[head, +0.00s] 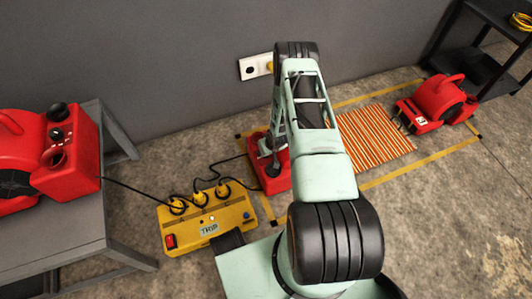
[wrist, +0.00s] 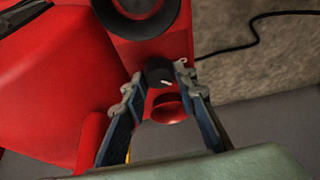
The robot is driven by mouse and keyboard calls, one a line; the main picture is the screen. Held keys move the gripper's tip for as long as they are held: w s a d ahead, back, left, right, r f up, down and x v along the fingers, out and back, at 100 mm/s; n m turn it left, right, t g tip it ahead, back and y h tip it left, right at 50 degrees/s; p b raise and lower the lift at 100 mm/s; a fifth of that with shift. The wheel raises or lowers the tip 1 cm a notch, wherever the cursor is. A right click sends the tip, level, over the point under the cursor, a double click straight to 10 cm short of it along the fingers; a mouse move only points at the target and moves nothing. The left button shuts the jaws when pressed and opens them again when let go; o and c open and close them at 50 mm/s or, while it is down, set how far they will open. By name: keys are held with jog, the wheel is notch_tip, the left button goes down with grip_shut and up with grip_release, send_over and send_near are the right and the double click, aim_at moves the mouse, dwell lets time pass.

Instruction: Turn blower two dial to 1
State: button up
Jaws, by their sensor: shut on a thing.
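A red blower (head: 272,180) sits on the floor near the wall, largely hidden behind my arm in the head view. Its red body (wrist: 60,90) fills the left of the wrist view. My gripper (wrist: 157,76) is shut on a small black dial (wrist: 158,71) on the blower's panel, one fingertip on each side. A short white pointer mark shows on the dial, towards the lower right of its face. A round red recess (wrist: 167,108) lies just below the dial, and a large black round part (wrist: 137,12) above it. No scale numbers are readable.
Another red blower (head: 437,103) stands on the floor at right, beyond an orange striped rug (head: 375,138). A third (head: 60,150) rests on a grey bench (head: 70,235) at left. A yellow power box (head: 208,222) with black cables lies on the floor between. Open floor lies at right.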

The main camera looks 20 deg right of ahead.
jog(key=shift+n, duration=0.3)
jog(key=o, duration=0.9)
jog(key=shift+c, duration=0.2)
jog(key=v, duration=1.2)
jog(key=shift+d, duration=0.1)
